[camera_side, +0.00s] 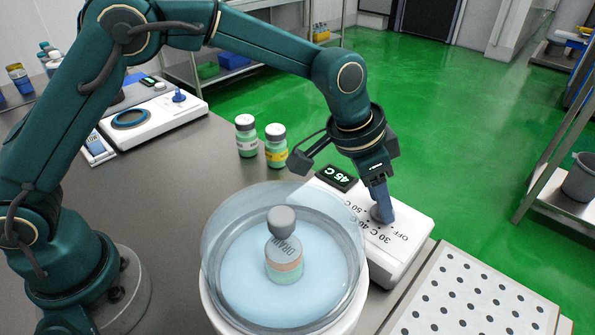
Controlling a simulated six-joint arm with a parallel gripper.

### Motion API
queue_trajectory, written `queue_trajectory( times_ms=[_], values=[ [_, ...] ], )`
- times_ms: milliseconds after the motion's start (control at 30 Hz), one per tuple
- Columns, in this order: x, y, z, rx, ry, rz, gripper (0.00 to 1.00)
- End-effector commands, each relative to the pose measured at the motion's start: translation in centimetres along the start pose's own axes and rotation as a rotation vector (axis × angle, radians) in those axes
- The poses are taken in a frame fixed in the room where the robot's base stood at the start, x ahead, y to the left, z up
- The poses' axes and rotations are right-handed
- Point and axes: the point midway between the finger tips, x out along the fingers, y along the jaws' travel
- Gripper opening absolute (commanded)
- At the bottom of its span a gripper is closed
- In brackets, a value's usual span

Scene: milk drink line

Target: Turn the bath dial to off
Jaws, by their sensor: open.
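The bath dial (383,213) is a blue-grey knob on the top of the white bath base (400,262), right of the water bowl. Marks around it read OFF, 30 C, 40 and 50 C; OFF is on its right side. The lit display (337,178) reads 45 C, seen upside down. My gripper (376,182) points down right at the dial, with its jaws open around or just above the knob. Whether the fingers touch it is unclear. The dial's pointer direction is hidden.
A grey-capped bottle (284,262) stands in the clear bath bowl (215,245) of pale blue water. Two capped bottles (246,136) (276,146) stand behind it. A white perforated tray (470,300) lies front right. Another white device (150,120) with a blue knob stands back left.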

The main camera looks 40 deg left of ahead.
Motion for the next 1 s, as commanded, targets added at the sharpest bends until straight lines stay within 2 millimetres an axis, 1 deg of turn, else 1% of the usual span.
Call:
queue_trajectory(
  times_ms=[367,633,700,900,1000],
  values=[
    [0.1,-0.5,-0.1,0.266,-0.001,0.111,0.46],
    [0.1,-0.8,-0.2,0.511,0.0,0.212,0.46],
    [-1.7,-1.0,-0.4,0.504,0.004,0.206,0.46],
    [-5.4,-1.8,-0.6,0.503,0.005,0.202,0.46],
    [-7.1,-2.5,-1.3,0.498,0.041,0.17,0.46]
  ],
)
